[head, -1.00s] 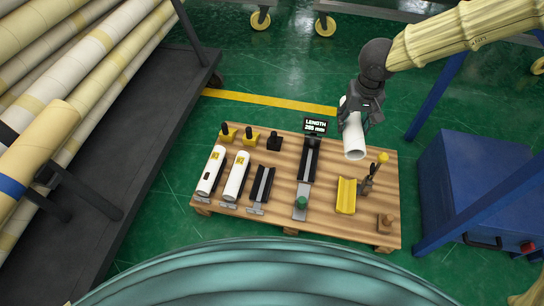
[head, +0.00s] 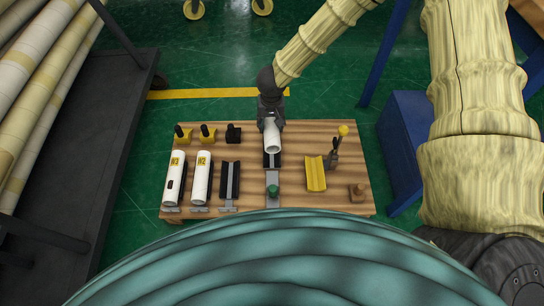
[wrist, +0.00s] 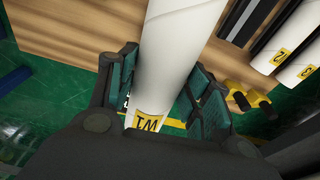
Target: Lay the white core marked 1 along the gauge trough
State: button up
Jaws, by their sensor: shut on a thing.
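My gripper (head: 270,112) is shut around a white core (head: 273,136) near its far end. In the wrist view the held core (wrist: 180,50) passes between the teal finger pads, and its yellow label shows a 1 with another character. In the head view the core is above the far part of the gauge trough (head: 272,161), roughly in line with it, its open near end tilted toward the camera. The core hides much of the black trough. The near slide with its green knob (head: 272,190) stays visible. I cannot tell whether core and trough touch.
Two white cores with yellow labels (head: 175,175) (head: 202,175) lie at the left of the wooden pallet (head: 245,195), beside an empty black trough (head: 229,182). A yellow trough (head: 315,174) and a yellow-knobbed lever (head: 335,155) stand right. A blue cabinet (head: 405,140) is beyond.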

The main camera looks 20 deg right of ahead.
jog(key=shift+m, duration=0.3)
jog(key=f+b, duration=0.1)
jog(key=f, duration=0.4)
jog(key=f+b, duration=0.2)
jog(key=f, duration=0.3)
jog(key=f+b, duration=0.2)
jog(key=f, duration=0.4)
jog(key=shift+s+d, duration=0.1)
jog(key=shift+s, duration=0.15)
jog(key=shift+f, duration=0.15)
jog(key=shift+f, duration=0.35)
jog(key=o, duration=1.1)
jog(key=shift+r, duration=0.1)
jog(key=r+p, duration=0.1)
jog(key=r, duration=0.3)
jog(key=s+r+p, duration=0.1)
jog(key=r+p, duration=0.1)
jog(key=r, duration=0.2)
jog(key=r+p, duration=0.2)
jog(key=r, duration=0.2)
jog(key=shift+s+r, duration=0.15)
jog(key=shift+r, duration=0.05)
